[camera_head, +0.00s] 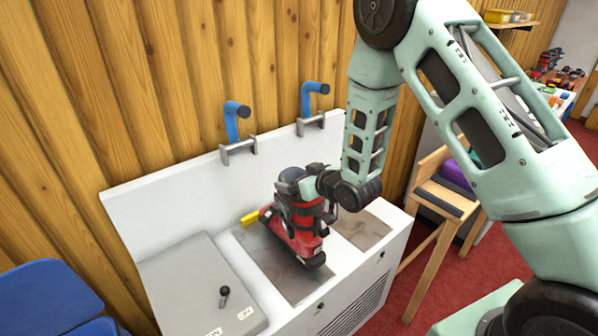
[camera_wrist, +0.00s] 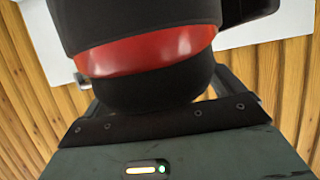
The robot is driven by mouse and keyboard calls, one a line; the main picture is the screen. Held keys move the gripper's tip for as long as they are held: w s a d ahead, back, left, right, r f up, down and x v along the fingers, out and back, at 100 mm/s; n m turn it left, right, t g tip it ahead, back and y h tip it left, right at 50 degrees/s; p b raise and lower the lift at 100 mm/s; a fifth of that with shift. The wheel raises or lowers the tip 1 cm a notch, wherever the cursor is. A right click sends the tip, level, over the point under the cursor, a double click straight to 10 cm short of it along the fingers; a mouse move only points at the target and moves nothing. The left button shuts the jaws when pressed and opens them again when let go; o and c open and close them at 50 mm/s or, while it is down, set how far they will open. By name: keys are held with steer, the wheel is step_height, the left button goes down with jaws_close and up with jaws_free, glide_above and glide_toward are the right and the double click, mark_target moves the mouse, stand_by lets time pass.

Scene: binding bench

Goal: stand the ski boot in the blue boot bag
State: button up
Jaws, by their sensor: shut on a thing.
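The ski boot (camera_head: 306,222) is red and black and upright, over a dark recessed panel of the white bench. My gripper (camera_head: 308,187) is shut on its upper part. In the wrist view the boot's black and red shell (camera_wrist: 150,55) fills the top middle, close against my gripper (camera_wrist: 155,112). The fingertips are mostly hidden by the boot. I cannot tell whether the sole touches the panel. I cannot make out a blue boot bag in either view.
The white bench (camera_head: 165,215) has two blue-handled clamps (camera_head: 233,122) (camera_head: 308,98) along its back and a grey lidded panel (camera_head: 200,285) at left. A yellow block (camera_head: 250,218) lies beside the boot. Blue seats (camera_head: 50,290) stand lower left, a wooden chair (camera_head: 440,200) right.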

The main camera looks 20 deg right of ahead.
mark_target(288, 207)
steer(key=shift+w+f+p, duration=0.1)
steer(key=shift+f+p, duration=0.2)
steer(key=shift+f, duration=1.25)
steer(key=shift+f, duration=0.2)
steer(key=o, duration=1.7)
steer(key=shift+r, duration=0.1)
